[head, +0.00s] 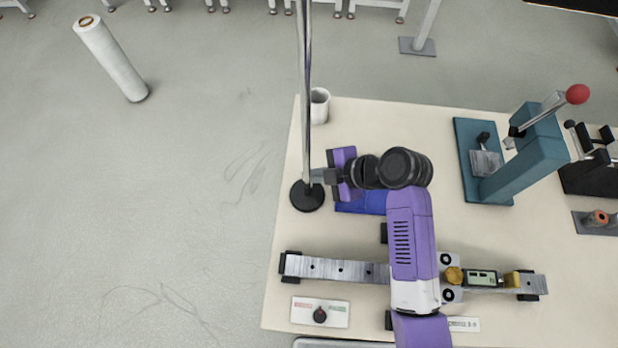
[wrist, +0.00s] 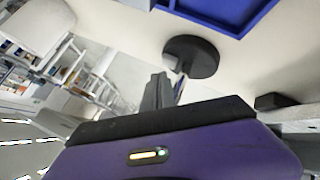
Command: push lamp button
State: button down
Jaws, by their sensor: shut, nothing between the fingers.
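The lamp stands near the left edge of the table. It has a round black base (head: 307,196) and a thin, shiny metal pole (head: 305,90) that runs up out of the top of the head view. My gripper (head: 318,176) is shut and empty, with its fingertips right beside the lower pole, just above the base. I cannot tell whether they touch it. In the wrist view my shut fingers (wrist: 157,92) point toward the lamp base (wrist: 193,57), and the pole shows just right of them. I cannot make out the lamp button in either view.
A blue tray (head: 362,207) lies under my wrist and also shows in the wrist view (wrist: 240,22). A white cup (head: 319,106) stands behind the lamp. A metal rail (head: 335,269) and a knob panel (head: 320,312) are at the front. A teal lever press (head: 530,150) stands right.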

notch_tip(320, 180, up, 6)
jog(key=p, duration=0.4)
dwell(0.4)
dwell(0.5)
